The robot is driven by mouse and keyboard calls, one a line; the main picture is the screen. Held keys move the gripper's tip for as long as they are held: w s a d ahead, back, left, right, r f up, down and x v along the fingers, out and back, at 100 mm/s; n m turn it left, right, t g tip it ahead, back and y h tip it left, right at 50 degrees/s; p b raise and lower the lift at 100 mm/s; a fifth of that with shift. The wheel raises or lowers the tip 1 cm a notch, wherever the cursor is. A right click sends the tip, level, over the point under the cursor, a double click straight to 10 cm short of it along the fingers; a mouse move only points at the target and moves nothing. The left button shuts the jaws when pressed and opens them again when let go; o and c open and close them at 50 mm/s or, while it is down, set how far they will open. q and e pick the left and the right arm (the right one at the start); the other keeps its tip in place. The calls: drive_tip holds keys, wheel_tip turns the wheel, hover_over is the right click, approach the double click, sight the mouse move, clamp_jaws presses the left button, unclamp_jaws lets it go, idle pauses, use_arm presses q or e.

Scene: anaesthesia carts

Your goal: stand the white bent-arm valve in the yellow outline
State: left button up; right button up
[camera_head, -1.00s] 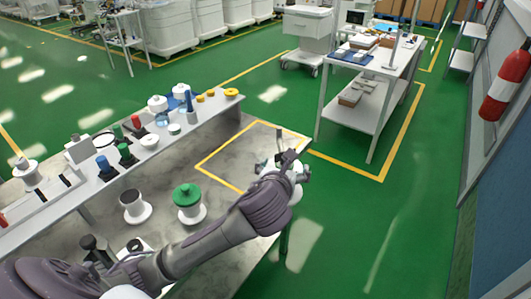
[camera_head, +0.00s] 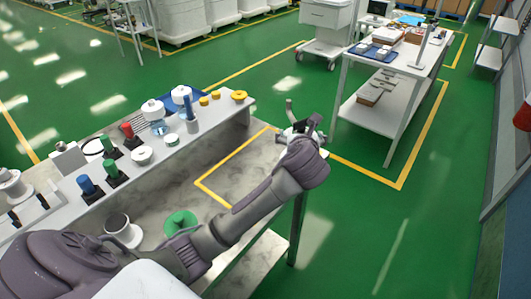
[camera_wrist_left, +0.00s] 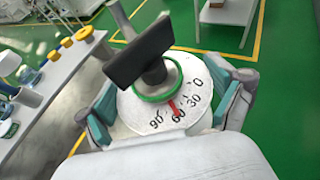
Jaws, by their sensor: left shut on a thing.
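The white valve (camera_wrist_left: 140,112) has a round dial marked 0 to 90 with a red pointer, a green ring and a black handle on top. My left gripper (camera_wrist_left: 168,110) is shut on its body, with a teal-padded finger on each side. In the head view my left gripper (camera_head: 303,130) is at the far right end of the bench, and a grey rod of the valve (camera_head: 290,110) sticks up beside it. The yellow outline (camera_head: 215,169) is on the grey bench top, left of the gripper; my arm hides part of it. The valve's underside is hidden.
A raised white shelf (camera_head: 215,125) along the bench holds bottles, yellow rings and coloured-top parts. A green-topped part (camera_head: 180,222) and a white flanged part (camera_head: 123,232) stand on the bench near my arm. A white cart (camera_head: 365,115) stands beyond, across green floor.

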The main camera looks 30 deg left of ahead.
use_arm(q)
drive_tip(key=a+f, duration=0.5)
drive_tip(key=a, duration=0.4)
drive_tip(key=shift+s+a+f+p, duration=0.2)
drive_tip(key=shift+s+a+p, duration=0.1)
drive_tip(key=shift+p, duration=0.05)
drive_tip(key=shift+a+f, duration=0.3)
wheel_tip(320, 180, down, 3)
drive_tip(key=shift+f, duration=0.4)
use_arm(e)
drive_tip(key=s, duration=0.2)
drive_tip(key=s+d, duration=0.1)
drive_tip(key=shift+s+r, duration=0.1)
drive_tip(key=shift+r, duration=0.3)
use_arm(q)
drive_tip(key=o, duration=1.3)
drive_tip(key=shift+s+f, duration=0.1)
drive_tip(key=shift+f, duration=0.05)
drive_tip(key=shift+d, duration=0.1)
use_arm(e)
drive_tip(key=shift+d, duration=0.2)
